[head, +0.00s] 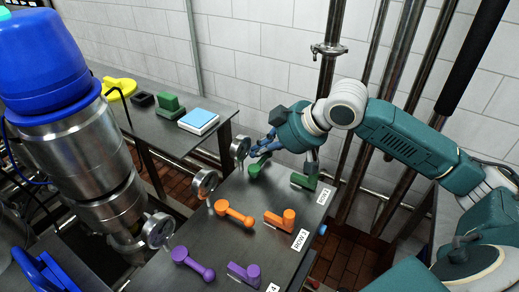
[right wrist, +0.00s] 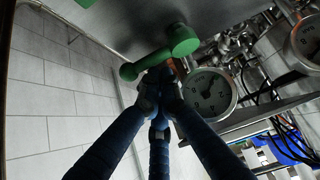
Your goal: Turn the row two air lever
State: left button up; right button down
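The dark valve panel (head: 222,262) carries rows of coloured levers, each with a round gauge at its left end. Row 2, by the label ROW 2 (head: 323,196), has two green levers: a left one (head: 256,169) and a right one (head: 304,181). I cannot read which is air. My right gripper (head: 285,157) is over this row, its blue fingers beside the left green lever. In the right wrist view, the fingertips (right wrist: 162,85) are close under a green lever's bar (right wrist: 153,60); contact and grip are unclear. My left gripper is out of view.
Orange levers (head: 235,214) and purple levers (head: 193,263) are nearer on the panel. A row gauge (head: 240,148) stands close to the right gripper. A large blue-topped metal vessel (head: 70,130) fills the left. Vertical pipes (head: 330,60) rise behind. A back bench (head: 165,142) holds small items.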

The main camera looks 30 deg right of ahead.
jog(key=shift+s+d+m+p, duration=0.1)
jog(key=shift+s+m+p, duration=0.05)
jog(key=shift+m+p, duration=0.2)
